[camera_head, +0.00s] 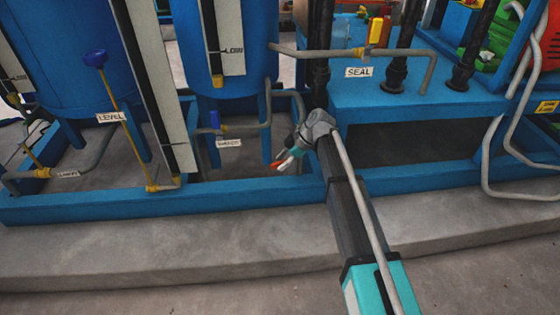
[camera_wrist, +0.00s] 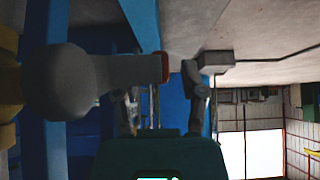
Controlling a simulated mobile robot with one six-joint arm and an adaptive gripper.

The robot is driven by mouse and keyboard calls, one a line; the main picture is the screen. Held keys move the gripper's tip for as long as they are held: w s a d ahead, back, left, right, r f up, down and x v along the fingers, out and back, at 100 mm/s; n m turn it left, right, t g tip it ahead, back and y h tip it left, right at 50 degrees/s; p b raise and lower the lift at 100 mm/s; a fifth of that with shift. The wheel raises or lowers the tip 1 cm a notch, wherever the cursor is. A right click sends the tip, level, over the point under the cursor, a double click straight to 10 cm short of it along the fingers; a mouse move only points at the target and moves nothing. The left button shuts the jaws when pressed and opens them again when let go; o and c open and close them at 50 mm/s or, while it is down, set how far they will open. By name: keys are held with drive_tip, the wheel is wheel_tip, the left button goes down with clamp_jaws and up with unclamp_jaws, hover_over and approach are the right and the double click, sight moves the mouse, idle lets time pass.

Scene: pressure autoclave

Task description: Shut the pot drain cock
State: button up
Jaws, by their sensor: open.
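My gripper (camera_head: 288,158) is open, low inside the blue frame in the head view. It points down and left. A small orange-red patch shows at its tip; I cannot tell whether this belongs to the gripper or to a cock. In the wrist view the open fingers (camera_wrist: 165,98) stand apart, with a grey pipe-like piece (camera_wrist: 110,72) with a red end just beyond them. Contact cannot be told. No cock is clearly readable as the pot drain; the blue-handled fitting (camera_head: 214,120) left of my gripper has a blurred tag (camera_head: 228,143).
Blue vessels (camera_head: 235,40) stand behind the low blue frame rail (camera_head: 130,207). A blue knob (camera_head: 95,58) tops a yellow rod by the LEVEL tag (camera_head: 111,117). A SEAL pipe (camera_head: 350,52) runs above the blue platform (camera_head: 430,98) at right. The concrete floor in front is clear.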

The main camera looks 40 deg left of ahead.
sight(278, 162)
drive_tip(key=shift+r, duration=0.1)
drive_tip(key=r+p, duration=0.1)
drive_tip(key=r+t+h+p, duration=0.1)
drive_tip(key=p, duration=0.1)
drive_tip(key=shift+s+a+r, duration=0.1)
drive_tip(key=shift+s, duration=0.1)
wheel_tip(278, 162, up, 11)
drive_tip(key=t+h+p, duration=0.4)
drive_tip(key=p, duration=1)
drive_tip(key=shift+s+a+t+h, duration=0.2)
drive_tip(key=shift+a+t+h, duration=0.1)
drive_tip(key=shift+f, duration=0.2)
wheel_tip(278, 162, down, 14)
drive_tip(key=b, duration=1.3)
drive_tip(key=shift+r, duration=0.25)
clamp_jaws()
